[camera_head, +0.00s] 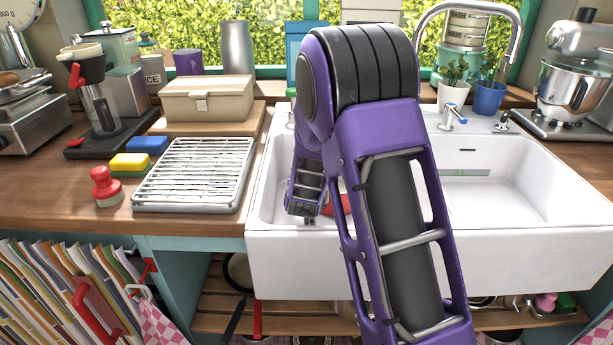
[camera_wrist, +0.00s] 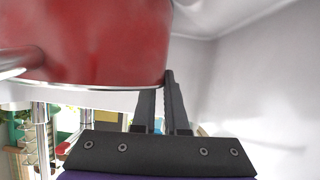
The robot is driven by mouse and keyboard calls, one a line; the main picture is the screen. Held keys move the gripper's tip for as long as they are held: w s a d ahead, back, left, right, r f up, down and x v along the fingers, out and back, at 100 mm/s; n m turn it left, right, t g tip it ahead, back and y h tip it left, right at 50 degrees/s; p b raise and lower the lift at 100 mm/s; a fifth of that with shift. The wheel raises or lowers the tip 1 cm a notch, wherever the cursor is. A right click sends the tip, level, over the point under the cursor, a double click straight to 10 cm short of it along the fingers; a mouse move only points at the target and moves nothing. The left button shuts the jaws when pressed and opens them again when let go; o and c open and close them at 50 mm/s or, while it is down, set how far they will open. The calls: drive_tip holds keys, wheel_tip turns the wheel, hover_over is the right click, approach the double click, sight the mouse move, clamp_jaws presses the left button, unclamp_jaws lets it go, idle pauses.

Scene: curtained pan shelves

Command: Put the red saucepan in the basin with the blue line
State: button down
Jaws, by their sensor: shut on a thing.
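The red saucepan (camera_wrist: 95,40) fills the upper left of the wrist view, its pale rim edge towards my gripper. My gripper (camera_wrist: 167,85) is shut on the saucepan's wall at the rim; one finger shows outside it and the other is partly hidden. In the head view a small red part of the saucepan (camera_head: 336,205) shows behind my arm, in or just over the left part of the white sink (camera_head: 300,262). My gripper's end (camera_head: 308,218) is low there, its fingertips hidden. Whether the saucepan touches the bottom cannot be told. I cannot make out a blue line.
The right basin (camera_head: 490,205) looks empty, with a greyish strip on its back wall. A tap (camera_head: 520,45) arches behind it. A drying rack (camera_head: 195,175), sponges (camera_head: 130,163) and a red stamp-like knob (camera_head: 105,187) are on the left counter. My arm hides the sink's middle.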

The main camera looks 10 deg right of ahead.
drive_tip(key=c, duration=0.9)
unclamp_jaws()
drive_tip(key=shift+f, duration=0.1)
drive_tip(key=shift+o, duration=0.2)
drive_tip(key=shift+f, duration=0.15)
drive_tip(key=c, duration=0.4)
